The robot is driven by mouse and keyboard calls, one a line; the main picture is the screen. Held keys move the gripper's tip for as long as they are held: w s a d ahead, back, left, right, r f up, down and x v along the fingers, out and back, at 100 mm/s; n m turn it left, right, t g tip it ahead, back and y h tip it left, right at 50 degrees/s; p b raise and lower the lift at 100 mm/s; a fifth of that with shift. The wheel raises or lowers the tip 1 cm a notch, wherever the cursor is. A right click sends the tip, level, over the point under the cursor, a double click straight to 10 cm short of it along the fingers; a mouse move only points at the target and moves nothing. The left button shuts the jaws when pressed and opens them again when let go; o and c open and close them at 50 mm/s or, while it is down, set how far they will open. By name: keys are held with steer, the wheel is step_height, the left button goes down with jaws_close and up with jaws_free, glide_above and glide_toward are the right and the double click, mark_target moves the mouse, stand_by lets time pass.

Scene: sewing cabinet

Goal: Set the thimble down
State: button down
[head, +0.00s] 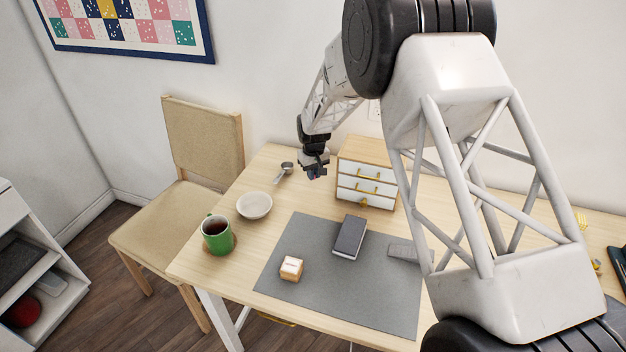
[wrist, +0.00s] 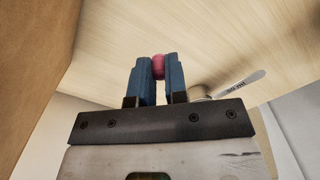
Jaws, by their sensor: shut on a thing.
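In the wrist view, my gripper (wrist: 158,72) is shut on a small pinkish-red thimble (wrist: 158,66), held between the two blue fingertips. The light wooden table (wrist: 215,45) shows beyond it; the height of the thimble above the wood is hard to tell. In the head view, my gripper (head: 316,172) is over the back of the table, just left of the small drawer cabinet (head: 367,173). The thimble is too small to make out clearly there.
A metal measuring scoop (head: 285,169) lies left of my gripper; its handle shows in the wrist view (wrist: 240,84). A white bowl (head: 254,205) and a green mug (head: 217,234) stand at the left. A grey mat (head: 330,297) holds a dark book (head: 349,237) and a small wooden box (head: 291,268).

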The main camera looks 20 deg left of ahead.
mark_target(313, 185)
steer(key=shift+w+a, duration=0.2)
steer(key=shift+w, duration=0.15)
steer(key=shift+f, duration=1.8)
steer(key=shift+f, duration=0.1)
steer(key=c, duration=1.1)
jaws_free()
steer(key=shift+c, duration=0.2)
step_height(313, 185, up, 12)
